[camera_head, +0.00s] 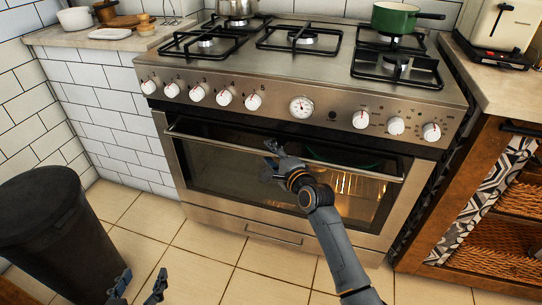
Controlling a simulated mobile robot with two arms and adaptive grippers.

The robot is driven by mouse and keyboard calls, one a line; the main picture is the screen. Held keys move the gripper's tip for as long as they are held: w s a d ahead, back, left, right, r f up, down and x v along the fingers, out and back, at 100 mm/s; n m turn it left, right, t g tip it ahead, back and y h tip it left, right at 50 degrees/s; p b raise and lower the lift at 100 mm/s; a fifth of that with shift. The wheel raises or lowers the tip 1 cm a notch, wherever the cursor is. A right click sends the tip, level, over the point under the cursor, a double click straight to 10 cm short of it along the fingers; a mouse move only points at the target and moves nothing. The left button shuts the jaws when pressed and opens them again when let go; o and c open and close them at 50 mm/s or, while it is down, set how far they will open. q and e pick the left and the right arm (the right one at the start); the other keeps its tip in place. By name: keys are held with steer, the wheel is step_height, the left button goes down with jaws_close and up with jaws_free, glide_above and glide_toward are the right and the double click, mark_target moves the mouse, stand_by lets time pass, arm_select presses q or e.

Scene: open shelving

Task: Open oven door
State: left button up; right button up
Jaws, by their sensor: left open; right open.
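The oven door (222,178) is a steel-framed dark glass panel below the stove's knobs, and it looks shut. Its long bar handle (215,139) runs across the top of the door. A warm light and a rack show through the glass at the right. My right gripper (268,160) is open in front of the door, close to the middle of the handle. I cannot tell whether it touches the bar. Its arm hides part of the door. My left gripper (143,280) is open and empty at the bottom left, low over the floor and away from the door.
A black bin (55,235) stands at the left. A green pan (393,18) and a steel pot (238,8) are on the stovetop. A wooden cabinet (475,150) adjoins the stove's right side. Tiled floor (205,242) in front of the oven is clear.

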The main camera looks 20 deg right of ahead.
steer(key=shift+w, duration=0.1)
jaws_close()
steer(key=shift+f, duration=0.1)
stand_by(0.3)
